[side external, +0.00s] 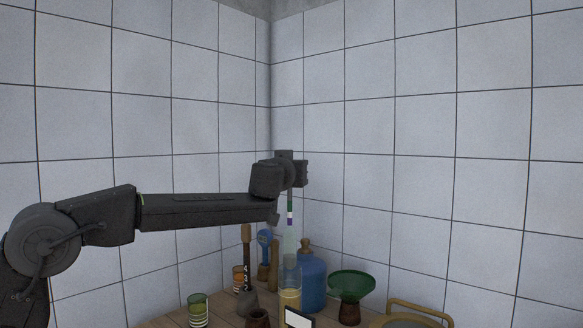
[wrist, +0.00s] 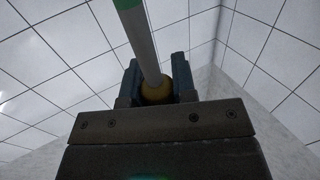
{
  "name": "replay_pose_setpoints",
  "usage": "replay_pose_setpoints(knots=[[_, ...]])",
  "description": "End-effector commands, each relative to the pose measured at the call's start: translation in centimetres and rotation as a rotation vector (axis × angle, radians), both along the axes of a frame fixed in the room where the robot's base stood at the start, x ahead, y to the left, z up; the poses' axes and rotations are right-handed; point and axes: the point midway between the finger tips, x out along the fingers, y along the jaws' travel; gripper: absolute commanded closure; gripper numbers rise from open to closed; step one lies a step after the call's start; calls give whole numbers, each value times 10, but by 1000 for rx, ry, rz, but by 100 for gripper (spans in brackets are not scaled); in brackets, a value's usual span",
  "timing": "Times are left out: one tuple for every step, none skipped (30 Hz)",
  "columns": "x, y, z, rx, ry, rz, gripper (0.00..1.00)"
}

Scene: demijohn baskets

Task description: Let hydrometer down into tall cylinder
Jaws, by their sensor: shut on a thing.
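The hydrometer (side external: 290,215), a thin upright rod with green, white and purple bands, hangs below my gripper (side external: 291,182). In the wrist view its pale stem (wrist: 140,40), green near the top edge, runs down to a round amber part between the fingers of my gripper (wrist: 157,84), which is shut on it. The tall clear cylinder (side external: 289,277) stands on the table beneath, in line with the rod in the side view, with yellowish contents low down. The pale stretch between them blends together, so I cannot tell whether the rod's lower end is inside the cylinder.
A blue bottle (side external: 313,280) stands close right of the cylinder, then a green funnel (side external: 351,283) and a handled basket (side external: 420,311). A white card (side external: 299,318) is in front. To the left are a striped glass (side external: 198,311), an orange cup (side external: 239,277) and wooden-handled tools (side external: 247,245).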

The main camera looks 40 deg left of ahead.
Motion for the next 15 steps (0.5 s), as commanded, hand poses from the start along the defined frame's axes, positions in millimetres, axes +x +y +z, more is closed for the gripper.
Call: replay_pose_setpoints(knots=[[0, 1, -2, 0, 0, 1, 100], [0, 1, -3, 0, 0, 1, 100], [0, 1, -5, 0, -1, 1, 100], [0, 1, -7, 1, 0, 1, 100], [0, 1, -8, 0, 0, 1, 100], [0, 1, -10, 0, 0, 1, 100], [0, 1, -11, 1, 0, 1, 100], [0, 1, -13, 1, 0, 1, 100], [0, 1, -15, 0, 0, 0, 100], [0, 1, -17, 0, 0, 0, 100], [0, 1, -18, 1, 0, 0, 100], [0, 1, -20, 0, 0, 0, 100], [0, 1, -21, -1, 0, 0, 100], [0, 1, -23, 0, 0, 1, 100], [0, 1, -25, 1, 0, 1, 100]])
